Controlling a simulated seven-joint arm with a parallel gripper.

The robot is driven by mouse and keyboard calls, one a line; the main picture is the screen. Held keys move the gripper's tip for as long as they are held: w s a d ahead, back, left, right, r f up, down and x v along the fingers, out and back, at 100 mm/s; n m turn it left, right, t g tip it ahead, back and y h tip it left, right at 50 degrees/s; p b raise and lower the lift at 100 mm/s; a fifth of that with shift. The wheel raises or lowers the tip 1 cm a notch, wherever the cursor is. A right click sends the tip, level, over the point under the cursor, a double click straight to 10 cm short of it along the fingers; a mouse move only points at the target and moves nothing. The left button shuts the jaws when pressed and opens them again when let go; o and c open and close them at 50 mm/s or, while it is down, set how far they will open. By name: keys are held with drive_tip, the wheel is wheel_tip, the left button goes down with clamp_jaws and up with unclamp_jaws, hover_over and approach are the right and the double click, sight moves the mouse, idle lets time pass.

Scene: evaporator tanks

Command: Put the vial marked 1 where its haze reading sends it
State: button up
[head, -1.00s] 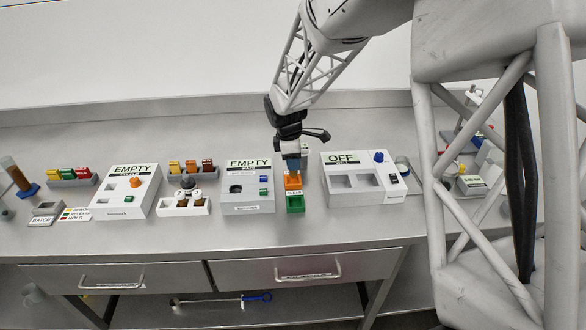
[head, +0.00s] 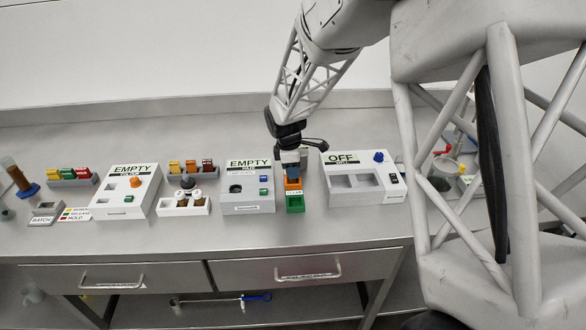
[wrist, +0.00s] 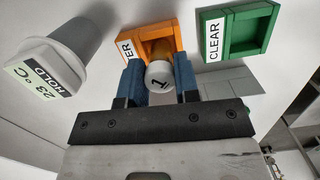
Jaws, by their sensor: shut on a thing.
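The vial marked 1 (wrist: 158,77) shows its white cap between the blue fingers of my gripper (wrist: 160,84) in the wrist view. My gripper is shut on it. The vial is at the orange tray (wrist: 149,38), whose label is partly hidden and ends in "ER". I cannot tell whether it touches the tray floor. The green tray (wrist: 240,32) labelled CLEAR lies beside it and looks empty. In the head view my gripper (head: 291,173) is over the orange tray (head: 293,185), behind the green tray (head: 295,204); the vial is hidden there.
A box reading EMPTY (head: 248,192) with a round opening stands left of the trays. A grey vessel (wrist: 65,50) with a "23°C HOLD" display is close in the wrist view. The bench front is clear.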

drive_tip(key=shift+f, duration=0.1)
drive_tip(key=o, duration=0.9)
drive_tip(key=r, duration=0.4)
drive_tip(key=a+r, duration=0.1)
drive_tip(key=r, duration=0.7)
drive_tip(key=shift+a+r, duration=0.1)
drive_tip(key=shift+a, duration=0.15)
idle(0.4)
